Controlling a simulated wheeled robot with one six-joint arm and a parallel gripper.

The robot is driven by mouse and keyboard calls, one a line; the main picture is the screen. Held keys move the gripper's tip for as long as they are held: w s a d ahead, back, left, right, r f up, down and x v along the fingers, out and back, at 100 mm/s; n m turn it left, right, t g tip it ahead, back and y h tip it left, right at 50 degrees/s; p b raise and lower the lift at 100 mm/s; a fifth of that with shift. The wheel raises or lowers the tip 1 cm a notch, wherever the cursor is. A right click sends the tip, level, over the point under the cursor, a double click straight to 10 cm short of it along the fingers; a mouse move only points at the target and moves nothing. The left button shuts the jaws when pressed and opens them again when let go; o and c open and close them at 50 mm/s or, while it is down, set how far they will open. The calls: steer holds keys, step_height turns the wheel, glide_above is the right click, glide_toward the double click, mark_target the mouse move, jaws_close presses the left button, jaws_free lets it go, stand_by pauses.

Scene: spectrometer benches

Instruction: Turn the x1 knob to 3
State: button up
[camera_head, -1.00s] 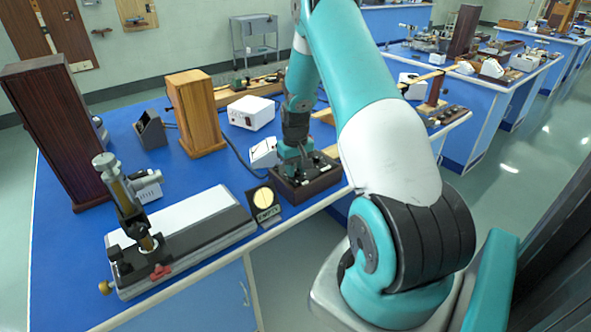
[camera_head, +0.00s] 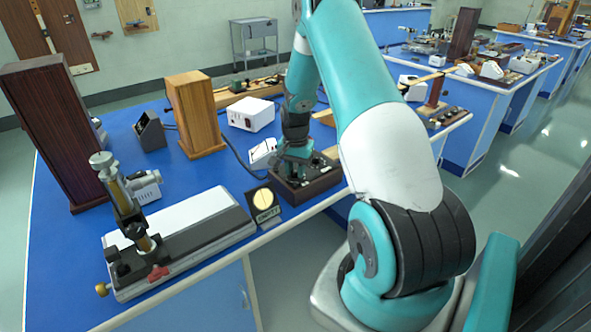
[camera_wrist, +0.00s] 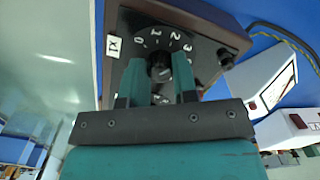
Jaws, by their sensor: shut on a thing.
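The x1 knob (camera_wrist: 159,70) is a dark round knob on a black dial plate (camera_wrist: 196,38) in the wrist view. White numbers 0, 1, 2 and 3 run around its upper side, and a white "X1" label (camera_wrist: 117,45) sits to the left. My gripper (camera_wrist: 158,82) is shut on the knob, one finger on each side. The knob's pointer setting is too dark to read. In the head view, my gripper (camera_head: 297,160) reaches down onto the dark box (camera_head: 312,187) that bears the knob; the knob is hidden there.
Another dark knob (camera_wrist: 225,57) is right of the dial. A white meter (camera_head: 262,152) stands behind the box. A microscope-like instrument (camera_head: 125,200) and a wooden box (camera_head: 195,113) stand further left.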

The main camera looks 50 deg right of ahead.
mark_target(295, 171)
steer(key=shift+r+m, duration=0.1)
steer(key=shift+m, duration=0.5)
steer(key=o, duration=0.9)
steer(key=shift+o, duration=0.2)
step_height(295, 171, up, 17)
steer(key=b, duration=0.1)
steer(key=shift+r+b, duration=0.2)
steer(key=shift+b, duration=0.2)
